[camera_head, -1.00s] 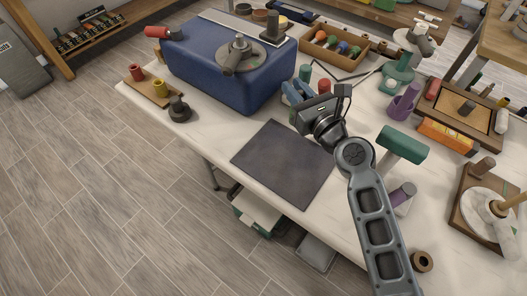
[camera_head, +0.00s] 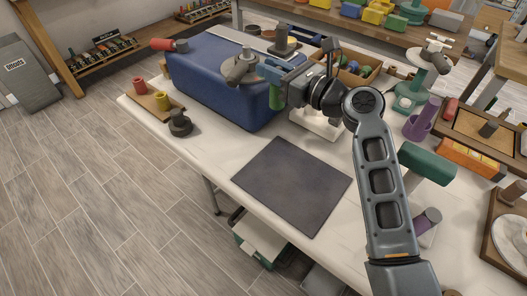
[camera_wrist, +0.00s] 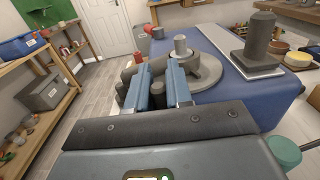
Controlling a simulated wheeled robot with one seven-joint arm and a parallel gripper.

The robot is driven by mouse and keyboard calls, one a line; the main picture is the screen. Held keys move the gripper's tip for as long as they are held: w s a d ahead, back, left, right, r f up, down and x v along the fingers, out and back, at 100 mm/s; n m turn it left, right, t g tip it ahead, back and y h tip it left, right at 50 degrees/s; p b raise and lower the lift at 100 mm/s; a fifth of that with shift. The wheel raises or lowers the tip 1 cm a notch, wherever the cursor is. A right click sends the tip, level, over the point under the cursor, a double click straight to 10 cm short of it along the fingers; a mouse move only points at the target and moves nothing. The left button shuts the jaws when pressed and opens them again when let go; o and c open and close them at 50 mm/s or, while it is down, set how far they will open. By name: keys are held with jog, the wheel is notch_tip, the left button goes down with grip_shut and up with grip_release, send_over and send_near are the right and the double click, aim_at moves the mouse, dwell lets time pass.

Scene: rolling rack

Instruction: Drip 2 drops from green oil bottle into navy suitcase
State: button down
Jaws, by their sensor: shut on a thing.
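The navy suitcase (camera_head: 215,85) stands on the table's back left, with a round grey fitting (camera_head: 240,66) on top. The suitcase also fills the right of the wrist view (camera_wrist: 255,98).
A dark mat (camera_head: 292,186) lies on the clear front of the table. A small wooden stand with red and yellow pegs (camera_head: 150,98) is at the left. A red cylinder (camera_head: 163,45) sits at the suitcase's left end. A purple holder (camera_head: 422,122) stands at the right.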

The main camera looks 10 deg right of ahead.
jog(key=shift+s+a+f, duration=0.6)
jog(key=shift+s+f, duration=1.05)
jog(key=shift+s+a+f, duration=0.6)
jog(key=shift+s+f, duration=1)
jog(key=shift+s, duration=0.05)
jog(key=shift+s+a+f, duration=0.6)
jog(key=shift+s+f, duration=1.05)
jog(key=shift+f, duration=0.15)
jog(key=c, duration=1)
grip_release()
jog(key=shift+c, duration=0.2)
jog(key=shift+f+b, duration=0.15)
jog(key=shift+b, duration=0.35)
jog(key=v, duration=0.7)
jog(key=shift+s+d+r, duration=0.2)
jog(key=shift+d+r, duration=0.05)
jog(key=shift+d, duration=0.15)
